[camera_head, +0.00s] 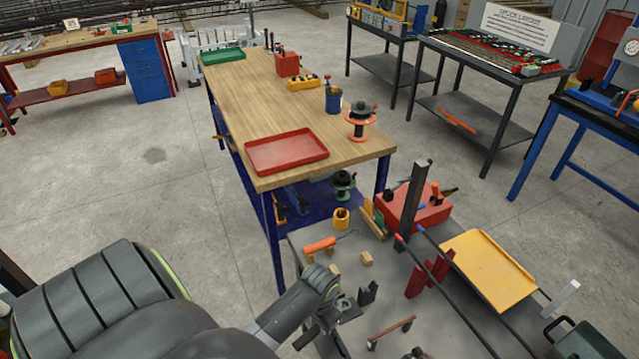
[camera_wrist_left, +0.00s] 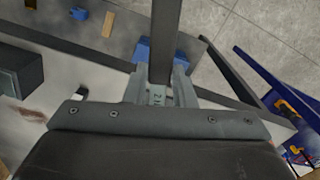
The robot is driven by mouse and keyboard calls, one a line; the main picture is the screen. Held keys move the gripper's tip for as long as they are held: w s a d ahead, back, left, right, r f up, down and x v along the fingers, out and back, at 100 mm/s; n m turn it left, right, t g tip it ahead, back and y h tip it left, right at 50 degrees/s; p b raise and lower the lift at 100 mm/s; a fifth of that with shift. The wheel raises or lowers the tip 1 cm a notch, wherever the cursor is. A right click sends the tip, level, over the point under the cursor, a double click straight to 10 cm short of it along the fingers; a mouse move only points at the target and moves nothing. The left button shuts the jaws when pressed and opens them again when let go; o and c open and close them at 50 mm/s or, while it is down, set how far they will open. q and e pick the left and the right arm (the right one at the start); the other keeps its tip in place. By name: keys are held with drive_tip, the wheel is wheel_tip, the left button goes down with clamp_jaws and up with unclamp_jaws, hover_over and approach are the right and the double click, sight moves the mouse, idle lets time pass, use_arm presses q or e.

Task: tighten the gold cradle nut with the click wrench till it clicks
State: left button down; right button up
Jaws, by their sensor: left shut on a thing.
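My left gripper (camera_head: 333,312) is low over the grey work surface (camera_head: 385,268) in the head view. In the left wrist view my left gripper (camera_wrist_left: 160,88) has its two grey fingers closed on a long dark grey bar (camera_wrist_left: 165,42). The bar runs up the picture from between the fingers. It may be the click wrench, but I cannot tell for sure. A blue part (camera_wrist_left: 143,50) shows behind the bar and fingers. I cannot make out the gold cradle nut in either view. My right gripper is not in view.
Near the gripper are a dark bracket (camera_head: 368,292), an orange-handled tool (camera_head: 320,245), a yellow cup (camera_head: 341,218), a red box (camera_head: 415,205) and a yellow tray (camera_head: 488,268). Long dark bars (camera_head: 455,290) cross the right side. A wooden bench (camera_head: 245,95) with a red tray (camera_head: 286,151) stands beyond.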

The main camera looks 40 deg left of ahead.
use_arm(q)
drive_tip(key=shift+r+p, duration=0.1)
drive_tip(key=shift+p, duration=0.2)
drive_tip(key=shift+f+b, duration=0.6)
drive_tip(key=shift+f, duration=0.6)
idle(0.5)
drive_tip(key=shift+w+a+m+p, duration=0.15)
drive_tip(key=shift+a+m+p, duration=0.15)
drive_tip(key=shift+a+m, duration=0.2)
drive_tip(key=a+m, duration=0.1)
drive_tip(key=m, duration=0.1)
drive_tip(key=w+a+m, duration=0.1)
drive_tip(key=m, duration=0.1)
drive_tip(key=w+a+m+p, duration=0.1)
drive_tip(key=a, duration=0.1)
drive_tip(key=shift+m, duration=0.4)
drive_tip(key=shift+r, duration=0.1)
